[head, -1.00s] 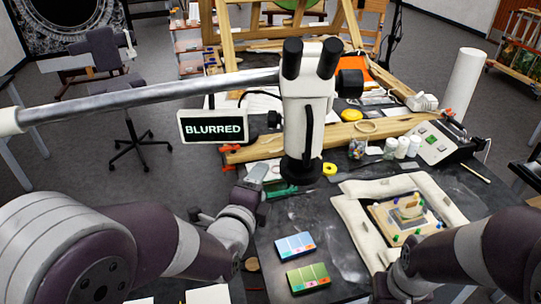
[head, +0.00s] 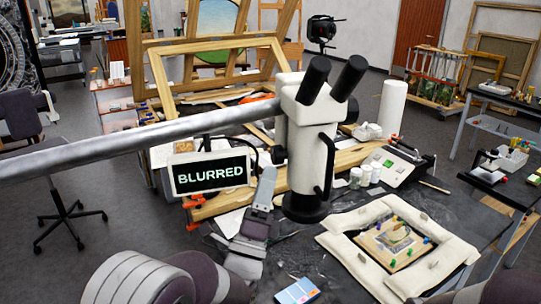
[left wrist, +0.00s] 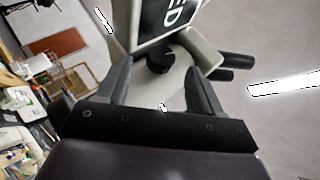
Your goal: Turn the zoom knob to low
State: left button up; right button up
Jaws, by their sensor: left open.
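The microscope (head: 303,150) is white with black eyepieces and hangs from a metal arm over the table. Its small screen (head: 210,174) reads BLURRED. In the left wrist view a round black knob (left wrist: 160,60) sticks out from the white body, near the screen. I cannot read any marking on it. In the head view a small dark knob shows on the body's left side (head: 278,155). My left gripper (head: 266,182) is open, left of the body. In the left wrist view its fingers (left wrist: 158,72) stand either side of the knob, apart from it. My right gripper is not shown.
A framed piece with a gilt fragment (head: 395,241) lies among white padding (head: 345,252) at the right. A blue box (head: 297,291) lies at the front.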

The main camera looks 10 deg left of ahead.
aim_at(274, 163)
pick_arm(q)
jog(key=p+x, duration=0.1)
jog(key=x, duration=0.2)
jog(key=shift+d+r, duration=0.2)
jog(key=shift+w+d+r, duration=0.15)
jog(key=shift+w+d, duration=0.05)
jog(key=shift+w, duration=0.15)
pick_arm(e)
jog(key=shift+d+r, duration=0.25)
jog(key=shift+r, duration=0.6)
pick_arm(q)
jog(key=shift+a, duration=0.1)
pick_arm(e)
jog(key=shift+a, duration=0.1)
pick_arm(q)
jog(key=shift+s, duration=0.1)
jog(key=c, duration=1)
jog(key=shift+c, duration=0.2)
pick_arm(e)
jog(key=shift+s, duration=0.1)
pick_arm(q)
jog(key=shift+y, duration=0.3)
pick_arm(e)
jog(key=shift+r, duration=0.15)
